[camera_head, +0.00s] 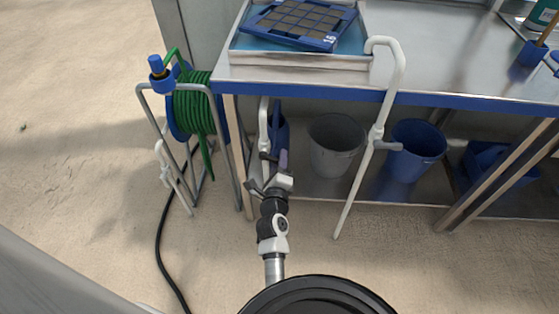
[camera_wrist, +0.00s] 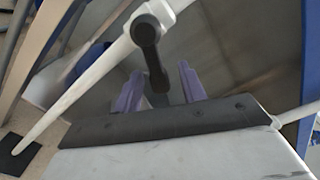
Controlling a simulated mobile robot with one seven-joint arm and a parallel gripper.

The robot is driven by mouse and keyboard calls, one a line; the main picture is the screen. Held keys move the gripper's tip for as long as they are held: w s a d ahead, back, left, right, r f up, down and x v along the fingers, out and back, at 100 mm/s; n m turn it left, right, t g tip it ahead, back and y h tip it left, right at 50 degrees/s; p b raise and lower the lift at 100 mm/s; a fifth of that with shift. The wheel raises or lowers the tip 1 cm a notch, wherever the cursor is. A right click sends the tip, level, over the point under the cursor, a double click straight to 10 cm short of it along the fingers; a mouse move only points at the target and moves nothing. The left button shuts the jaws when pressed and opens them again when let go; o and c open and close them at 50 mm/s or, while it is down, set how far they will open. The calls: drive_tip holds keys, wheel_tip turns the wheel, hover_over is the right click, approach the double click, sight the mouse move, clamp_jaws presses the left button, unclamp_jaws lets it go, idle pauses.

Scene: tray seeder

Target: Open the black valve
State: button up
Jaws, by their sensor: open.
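The black valve (camera_wrist: 147,32) sits on a white pipe (camera_wrist: 98,69) that crosses the wrist view on a slant. Its black lever hangs down in the picture between the two purple fingers of my gripper (camera_wrist: 161,78). The fingers are open, with a finger on each side of the lever and visible space beside it. I cannot tell whether either finger touches it. In the head view my gripper (camera_head: 275,163) is low at the table's left end, in front of the white pipe (camera_head: 263,127). The valve is mostly hidden there by my gripper.
A steel table (camera_head: 440,50) with a blue edge stands above, holding a seed tray (camera_head: 303,20). Another white pipe (camera_head: 355,190) with a grey handle leans on its front. A grey bin (camera_head: 335,150) and blue bucket (camera_head: 415,150) sit below. A green hose reel (camera_head: 193,112) stands left.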

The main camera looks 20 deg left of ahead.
clamp_jaws()
idle(0.3)
drive_tip(key=shift+s+a+f+m, duration=0.15)
drive_tip(key=shift+f+m, duration=0.15)
drive_tip(key=shift+m, duration=0.35)
drive_tip(key=shift+w+a+f+m, duration=0.15)
drive_tip(key=shift+f+m, duration=0.1)
drive_tip(key=shift+m, duration=0.4)
drive_tip(key=shift+s+a+f+m+b, duration=0.3)
drive_tip(key=shift+a+m+b, duration=0.3)
drive_tip(key=shift+m, duration=1.15)
drive_tip(key=shift+s+a+f+m+b, duration=0.15)
drive_tip(key=shift+a+f+m+b, duration=0.45)
drive_tip(key=shift+m, duration=1.2)
drive_tip(key=shift+s+a+f+m+b, duration=0.1)
drive_tip(key=shift+s+a+m+b, duration=0.2)
drive_tip(key=shift+a+m, duration=1)
drive_tip(key=shift+d+m, duration=0.4)
drive_tip(key=shift+m, duration=0.15)
